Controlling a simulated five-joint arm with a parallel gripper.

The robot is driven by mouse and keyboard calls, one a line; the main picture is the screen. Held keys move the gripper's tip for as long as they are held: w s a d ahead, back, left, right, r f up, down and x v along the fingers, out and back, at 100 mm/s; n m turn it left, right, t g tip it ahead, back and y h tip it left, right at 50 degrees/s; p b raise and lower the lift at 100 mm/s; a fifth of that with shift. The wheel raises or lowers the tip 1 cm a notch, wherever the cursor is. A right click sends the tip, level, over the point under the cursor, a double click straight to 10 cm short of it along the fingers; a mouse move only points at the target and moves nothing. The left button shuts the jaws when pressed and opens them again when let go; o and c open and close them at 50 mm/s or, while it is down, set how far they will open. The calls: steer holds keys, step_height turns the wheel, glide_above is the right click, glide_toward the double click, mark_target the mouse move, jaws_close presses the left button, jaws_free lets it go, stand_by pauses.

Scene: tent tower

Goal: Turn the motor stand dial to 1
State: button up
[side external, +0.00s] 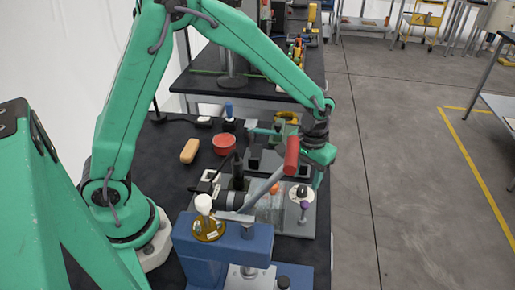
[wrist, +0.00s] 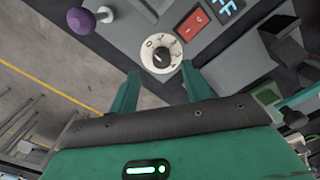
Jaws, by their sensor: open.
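The motor stand dial (wrist: 161,55) is a round white plate with small dark marks and a black knob at its centre. In the wrist view it sits on the grey stand panel (wrist: 125,38). Which mark the knob points at is too small to tell. My gripper (wrist: 158,82) is open, with its two green fingers apart just below the dial in the picture and nothing between them. In the side view the dial (side external: 299,192) is a small white disc with a dark centre, and my gripper (side external: 317,173) is beside it, above the stand's right edge.
A purple knob (wrist: 81,19) and a red switch (wrist: 191,26) flank the dial. A blue lit display (wrist: 226,8) is near the switch. A red bowl (side external: 224,144) stands behind.

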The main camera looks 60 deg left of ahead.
mark_target(303, 189)
steer(key=shift+a+f, duration=0.1)
steer(key=shift+f, duration=2.2)
steer(key=c, duration=1)
